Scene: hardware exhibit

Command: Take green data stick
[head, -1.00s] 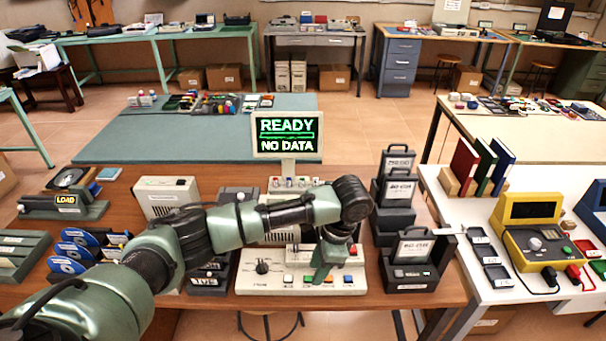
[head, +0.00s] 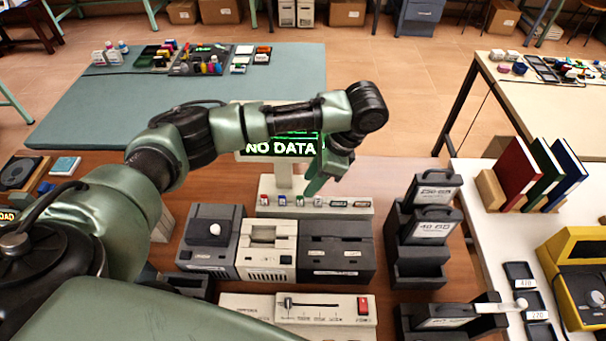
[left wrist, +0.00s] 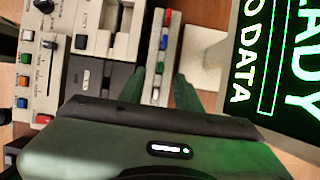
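The green data stick (head: 299,201) stands in a pale strip-shaped rack (head: 315,210) below the display, between a blue stick (head: 282,200) and another small stick. In the left wrist view the green stick (left wrist: 160,68) shows between the fingertips, with blue and red ones beyond it. My left gripper (head: 317,176) points down just above and behind the rack in the head view. In the left wrist view its two fingers (left wrist: 160,76) are apart, with nothing held between them. The remaining gap to the stick is hard to judge. My right gripper is not in view.
The display (head: 280,147) reading NO DATA stands right behind my left gripper, partly hidden by my arm. Grey and white devices (head: 268,245) stand in front of the rack. Black cartridge holders (head: 418,265) stand to the right. A white table with books (head: 515,170) is farther right.

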